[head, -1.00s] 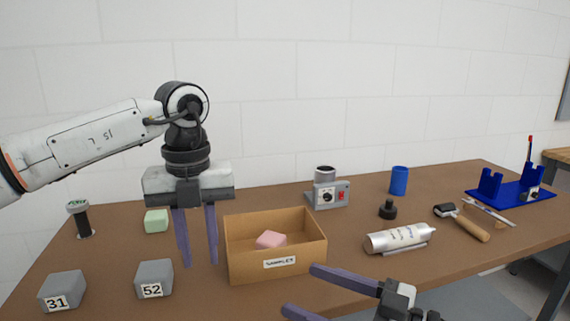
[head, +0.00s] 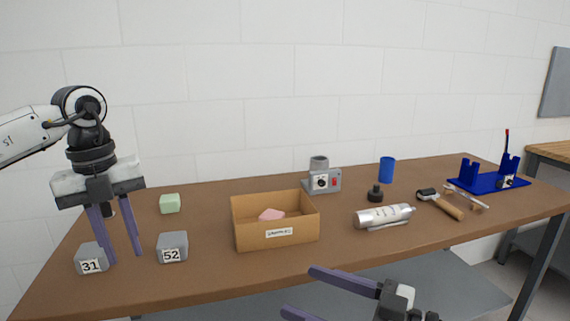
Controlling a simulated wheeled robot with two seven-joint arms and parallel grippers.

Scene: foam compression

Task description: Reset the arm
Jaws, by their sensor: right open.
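My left gripper (head: 121,258) points down at the left of the table, its two purple fingers apart with nothing between them. It is in front of or beside the grey block marked 31 (head: 91,259) and left of the grey block marked 52 (head: 172,247). My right gripper (head: 298,292) is low in the middle, by the table's front edge, with its fingers spread and empty. A pink foam block (head: 271,214) lies in the cardboard samples box (head: 278,238). A green foam block (head: 170,204) stands on the table behind block 52.
On the brown table (head: 215,276) stand a grey device (head: 322,178), a blue cup (head: 387,170), a black knob-like object (head: 375,193), a silver cylinder (head: 384,216), a wooden-handled tool (head: 445,204) and a blue rack (head: 487,182). The front middle of the table is clear.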

